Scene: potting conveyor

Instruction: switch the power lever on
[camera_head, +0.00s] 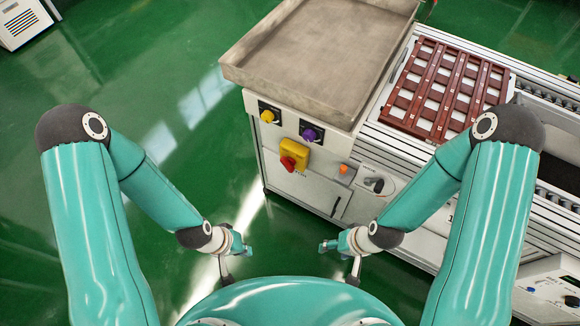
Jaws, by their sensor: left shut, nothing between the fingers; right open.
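The cabinet (300,190) front carries several controls. A dark lever-like handle (376,185) sits on a light plate at its right; I cannot read its label or tell its setting. A red knob (288,164) on a yellow box (296,152) sits further left. Which of these is the power lever I cannot tell for sure. My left gripper (238,264) is shut and empty, below and left of the controls. My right gripper (339,262) is open and empty, below the dark handle and in front of the cabinet. Neither gripper touches a control.
A yellow knob (267,116), a purple knob (309,134) and an orange button (344,169) are also on the cabinet. A grey tray (310,50) tops it. A brown slatted rack (448,84) lies on the conveyor side.

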